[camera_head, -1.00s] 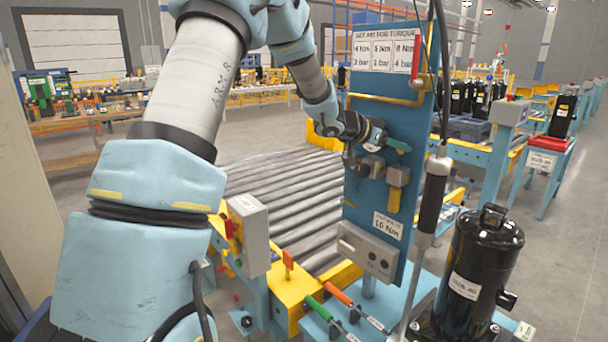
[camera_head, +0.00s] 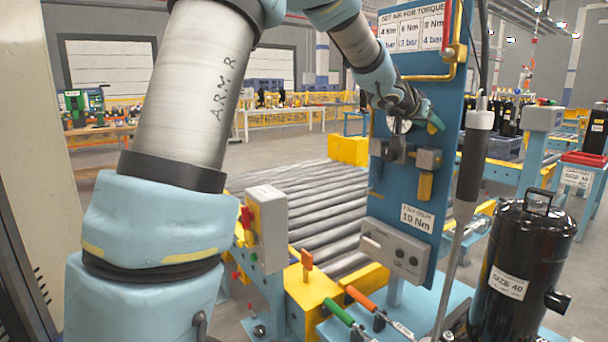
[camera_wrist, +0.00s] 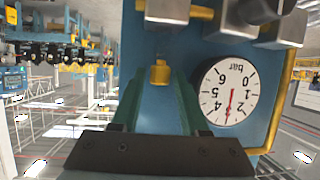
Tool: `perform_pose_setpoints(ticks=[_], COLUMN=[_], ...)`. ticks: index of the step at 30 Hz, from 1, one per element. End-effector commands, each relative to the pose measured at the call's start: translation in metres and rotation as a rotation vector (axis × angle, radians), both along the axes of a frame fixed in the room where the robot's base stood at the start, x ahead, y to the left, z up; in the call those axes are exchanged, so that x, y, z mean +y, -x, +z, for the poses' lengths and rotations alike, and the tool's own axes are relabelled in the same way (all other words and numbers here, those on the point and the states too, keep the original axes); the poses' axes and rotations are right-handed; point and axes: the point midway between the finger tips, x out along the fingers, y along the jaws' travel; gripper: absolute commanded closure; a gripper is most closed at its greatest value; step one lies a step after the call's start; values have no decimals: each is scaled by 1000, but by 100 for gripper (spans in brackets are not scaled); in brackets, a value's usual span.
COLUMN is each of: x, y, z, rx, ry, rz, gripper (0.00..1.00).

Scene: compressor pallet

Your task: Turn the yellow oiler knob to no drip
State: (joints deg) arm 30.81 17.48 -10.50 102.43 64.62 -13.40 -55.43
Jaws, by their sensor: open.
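In the wrist view the small yellow knob (camera_wrist: 160,72) stands just beyond the tips of my gripper (camera_wrist: 160,85), roughly centred between its two green fingers. The fingers are open. I cannot tell whether either one touches the knob. A grey metal block (camera_wrist: 168,12) lies beyond the knob at the top edge. In the head view my gripper (camera_head: 434,120) is in front of the blue panel (camera_head: 388,205), above a grey block with a yellow lower part (camera_head: 425,186). The knob cannot be made out there.
In the wrist view a pressure gauge (camera_wrist: 230,95) sits upside down right of the fingers, its red needle between 2 and 4. Other fittings (camera_wrist: 245,15) and a yellow pipe (camera_wrist: 279,100) are close by. A black compressor (camera_head: 520,260) stands at the right in the head view.

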Motion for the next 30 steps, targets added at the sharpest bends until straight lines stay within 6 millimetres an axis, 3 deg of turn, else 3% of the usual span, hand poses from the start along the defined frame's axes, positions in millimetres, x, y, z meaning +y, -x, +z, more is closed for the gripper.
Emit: perform_pose_setpoints(ticks=[3, 30], x=[-2, -5], y=[3, 5], z=[-7, -4], rx=[-4, -1], ry=[1, 3], rz=[49, 297], gripper=[56, 56])
